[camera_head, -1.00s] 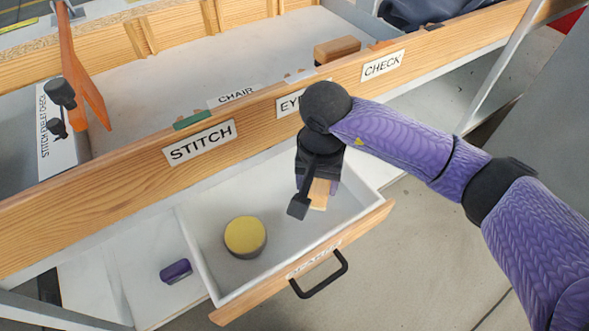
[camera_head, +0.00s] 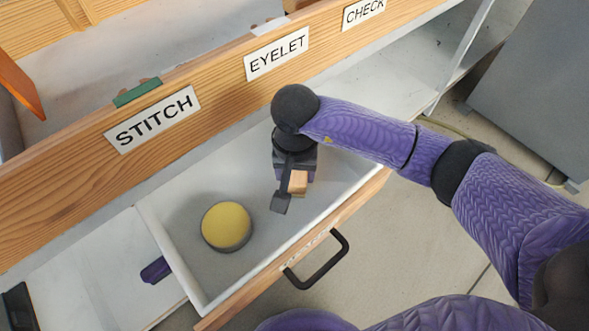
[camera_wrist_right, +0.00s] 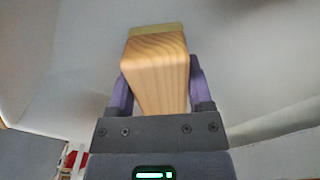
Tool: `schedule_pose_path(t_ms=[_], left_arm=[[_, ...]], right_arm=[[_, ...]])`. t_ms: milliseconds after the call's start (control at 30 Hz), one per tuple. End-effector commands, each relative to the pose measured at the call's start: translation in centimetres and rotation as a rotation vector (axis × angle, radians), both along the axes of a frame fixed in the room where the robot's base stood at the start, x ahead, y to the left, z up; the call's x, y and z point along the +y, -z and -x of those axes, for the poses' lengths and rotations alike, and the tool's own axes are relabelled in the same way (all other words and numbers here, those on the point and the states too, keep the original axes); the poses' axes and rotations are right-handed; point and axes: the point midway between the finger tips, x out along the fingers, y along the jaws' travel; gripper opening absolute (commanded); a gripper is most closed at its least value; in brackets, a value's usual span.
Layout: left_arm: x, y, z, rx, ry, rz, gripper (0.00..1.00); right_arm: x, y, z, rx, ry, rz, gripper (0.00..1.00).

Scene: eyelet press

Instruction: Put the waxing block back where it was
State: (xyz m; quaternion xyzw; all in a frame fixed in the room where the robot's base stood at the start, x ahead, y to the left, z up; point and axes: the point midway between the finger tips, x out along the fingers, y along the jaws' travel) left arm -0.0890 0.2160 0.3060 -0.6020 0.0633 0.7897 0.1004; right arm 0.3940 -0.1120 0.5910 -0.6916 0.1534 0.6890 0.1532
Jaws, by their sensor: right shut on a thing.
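The waxing block (camera_head: 298,183) is a pale wooden block. My right gripper (camera_head: 295,175) is shut on it, over the right part of the open white drawer (camera_head: 185,270). In the right wrist view the block (camera_wrist_right: 158,75) sits between the two purple fingers, with a yellowish layer at its far end. I cannot tell whether the block touches the drawer floor. A round tin with a yellow top (camera_head: 227,225) stands in the drawer, left of the block and apart from it. My left gripper is not in view.
The drawer has a wooden front with a black handle (camera_head: 318,262). Above it runs a wooden board with STITCH (camera_head: 152,119), EYELET (camera_head: 277,54) and CHECK (camera_head: 362,11) labels. A purple item (camera_head: 155,270) lies left of the drawer, partly hidden. Drawer floor around the tin is free.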

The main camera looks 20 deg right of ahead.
Motion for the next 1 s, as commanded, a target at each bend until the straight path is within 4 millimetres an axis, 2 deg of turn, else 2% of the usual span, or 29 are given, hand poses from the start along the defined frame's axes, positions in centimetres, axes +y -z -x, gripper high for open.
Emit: schedule_pose_path(t_ms=[33, 67, 200, 467, 567, 700, 800, 900, 1000], left_arm=[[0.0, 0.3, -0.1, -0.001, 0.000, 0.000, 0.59], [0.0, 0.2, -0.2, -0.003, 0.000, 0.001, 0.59], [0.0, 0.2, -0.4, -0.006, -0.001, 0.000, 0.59], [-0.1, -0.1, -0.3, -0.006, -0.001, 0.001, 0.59], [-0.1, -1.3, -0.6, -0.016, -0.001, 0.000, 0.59], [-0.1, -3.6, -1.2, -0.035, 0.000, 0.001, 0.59], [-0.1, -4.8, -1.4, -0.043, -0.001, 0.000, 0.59], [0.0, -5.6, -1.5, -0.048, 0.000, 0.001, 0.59], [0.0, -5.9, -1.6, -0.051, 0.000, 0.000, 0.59]], right_arm=[[0.0, 0.3, 0.0, 0.001, 0.000, 0.000, 0.02], [0.0, 0.3, 0.0, 0.001, 0.000, 0.000, 0.70], [0.0, 0.2, 0.0, 0.001, 0.000, 0.000, 1.00], [0.0, -0.3, 0.0, 0.000, 0.000, -0.001, 1.00], [0.0, -2.4, -0.1, -0.006, 0.000, -0.001, 1.00], [0.0, -7.0, -0.1, -0.010, 0.000, 0.002, 1.00], [0.0, -9.5, -0.1, -0.009, 0.000, 0.001, 1.00], [0.0, -11.3, 0.0, -0.006, 0.000, 0.001, 1.00], [0.0, -12.1, 0.0, -0.002, 0.000, 0.000, 1.00]])
